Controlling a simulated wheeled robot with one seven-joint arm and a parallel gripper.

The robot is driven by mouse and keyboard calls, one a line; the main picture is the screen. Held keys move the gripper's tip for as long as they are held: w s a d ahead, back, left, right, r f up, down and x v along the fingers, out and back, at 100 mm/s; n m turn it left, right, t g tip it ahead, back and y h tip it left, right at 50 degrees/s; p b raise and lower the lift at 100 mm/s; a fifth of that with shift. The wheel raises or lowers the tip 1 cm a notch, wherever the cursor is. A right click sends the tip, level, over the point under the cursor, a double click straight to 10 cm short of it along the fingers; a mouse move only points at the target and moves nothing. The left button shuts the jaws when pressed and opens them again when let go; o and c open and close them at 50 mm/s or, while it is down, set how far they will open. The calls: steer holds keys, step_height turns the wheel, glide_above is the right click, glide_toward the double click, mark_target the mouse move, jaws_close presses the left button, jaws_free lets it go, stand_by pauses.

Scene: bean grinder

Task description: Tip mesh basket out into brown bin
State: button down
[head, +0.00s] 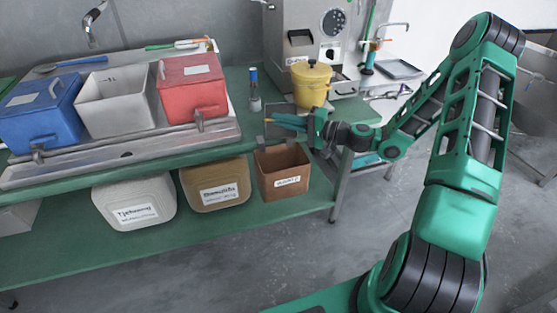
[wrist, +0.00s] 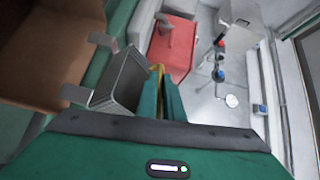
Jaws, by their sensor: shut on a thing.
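My gripper (head: 306,124) is at the front edge of the green table, above the brown bin. In the wrist view its fingers (wrist: 160,92) are shut on a narrow yellow part, apparently the handle of the mesh basket. The mesh basket (wrist: 122,80) is a small dark grey box with pale metal tabs, held just left of the fingers and looking turned on its side. Its contents cannot be made out. The brown bin (head: 283,172) stands open on the lower shelf with a white label; it also shows in the wrist view (wrist: 48,50), beside the basket.
A yellow pot (head: 311,84) stands on the table behind my gripper, near a steel machine (head: 298,38). Blue (head: 40,112), white (head: 115,103) and red (head: 192,90) bins stand to the left. White (head: 133,202) and tan (head: 216,184) containers sit on the lower shelf.

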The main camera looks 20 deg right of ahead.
mark_target(281, 130)
steer(key=shift+s+f+n+y+b, duration=0.3)
steer(key=shift+s+f+n+b, duration=0.15)
steer(key=shift+s+n+b, duration=0.15)
steer(key=shift+b, duration=0.3)
steer(key=shift+s+a+n, duration=0.1)
steer(key=shift+a+n, duration=0.05)
steer(key=shift+n, duration=0.35)
steer(key=shift+s+a+n+y+b, duration=0.15)
steer(key=shift+s+n+y+b, duration=0.05)
steer(key=shift+n+y+b, duration=0.25)
steer(key=shift+s+a+f+n+y+b, duration=0.2)
steer(key=shift+f+n, duration=0.25)
steer(key=shift+n, duration=0.3)
steer(key=shift+s+d+f+n+y+b, duration=0.1)
steer(key=shift+f+n+y, duration=0.15)
steer(key=shift+f+n, duration=0.35)
steer(key=shift+a+r+n+g+y, duration=0.1)
steer(key=shift+r+n+g+y, duration=0.1)
steer(key=shift+n, duration=0.4)
steer(key=shift+r+n+g+y, duration=0.1)
steer(key=shift+r+n+g, duration=0.1)
steer(key=shift+n, duration=0.4)
steer(key=n+p, duration=0.1)
steer(key=s+n+g+y+p, duration=0.1)
steer(key=n+p, duration=0.1)
steer(key=r+n+y+p, duration=0.1)
steer(key=p, duration=0.1)
steer(key=shift+s+a+r+n, duration=0.1)
steer(key=shift+s+a+n, duration=0.05)
steer(key=shift+a+n, duration=0.15)
